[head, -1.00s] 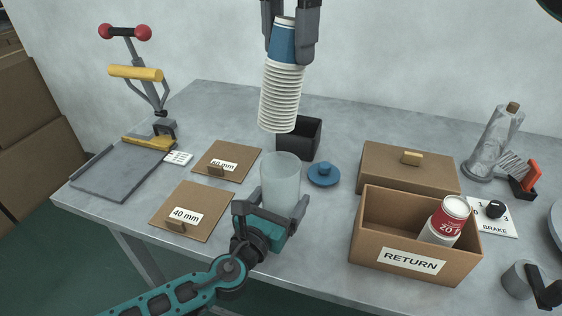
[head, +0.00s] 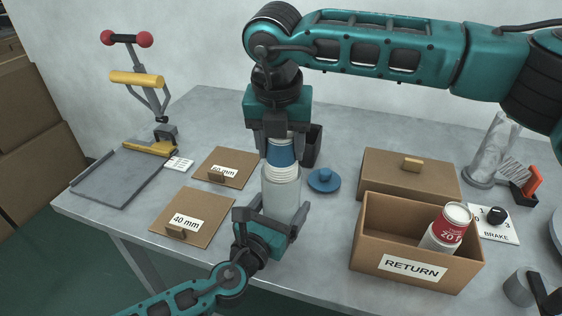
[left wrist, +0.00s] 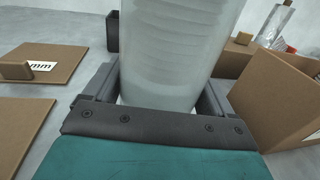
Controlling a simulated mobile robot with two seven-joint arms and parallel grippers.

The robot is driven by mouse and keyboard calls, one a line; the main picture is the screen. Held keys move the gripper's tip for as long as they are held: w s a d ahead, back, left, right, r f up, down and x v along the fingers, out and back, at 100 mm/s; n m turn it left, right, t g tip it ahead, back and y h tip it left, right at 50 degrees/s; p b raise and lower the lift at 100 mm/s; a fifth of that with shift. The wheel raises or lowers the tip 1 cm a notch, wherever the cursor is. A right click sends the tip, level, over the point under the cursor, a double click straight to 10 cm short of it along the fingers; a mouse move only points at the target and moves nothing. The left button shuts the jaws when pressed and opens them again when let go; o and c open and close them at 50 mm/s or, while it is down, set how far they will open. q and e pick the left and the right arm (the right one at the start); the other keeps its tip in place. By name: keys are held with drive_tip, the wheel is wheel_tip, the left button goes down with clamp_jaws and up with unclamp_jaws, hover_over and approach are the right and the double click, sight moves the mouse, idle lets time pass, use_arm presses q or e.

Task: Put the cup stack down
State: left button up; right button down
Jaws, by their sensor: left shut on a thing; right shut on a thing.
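The cup stack is a column of white-rimmed cups with a blue cup (head: 281,152) at its top end. Its lower part is inside a translucent cylinder (head: 281,200), and the ribs of the cups show faintly through the wall in the left wrist view (left wrist: 175,45). My right gripper (head: 282,140) points down and is shut on the blue cup at the top of the stack. My left gripper (head: 268,214) is shut around the translucent cylinder, which stands upright on the table. The cylinder's bottom is partly hidden by my left gripper.
A blue knobbed lid (head: 323,181) lies right of the cylinder. A cardboard box marked RETURN (head: 371,255) holds red and white cups. A closed box (head: 385,178) is behind it. Two cardboard pieces (head: 165,220) lie left. A dark box (head: 313,150) stands behind my right gripper.

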sight(281, 167)
wheel_tip(281, 167, down, 3)
drive_tip(key=shift+f, duration=0.15)
drive_tip(key=shift+s, duration=0.1)
drive_tip(key=shift+f, duration=0.15)
use_arm(q)
drive_tip(key=shift+s+d+r, duration=0.1)
drive_tip(key=shift+d+r, duration=0.05)
use_arm(e)
drive_tip(key=shift+s+f, duration=0.1)
drive_tip(key=shift+f, duration=0.5)
drive_tip(key=c, duration=0.6)
unclamp_jaws()
drive_tip(key=shift+o, duration=0.9)
drive_tip(key=shift+r, duration=0.15)
drive_tip(key=r, duration=0.4)
drive_tip(key=s+r, duration=0.1)
drive_tip(key=r, duration=0.3)
drive_tip(key=s+r, duration=0.1)
drive_tip(key=r, duration=0.4)
drive_tip(key=shift+a, duration=0.25)
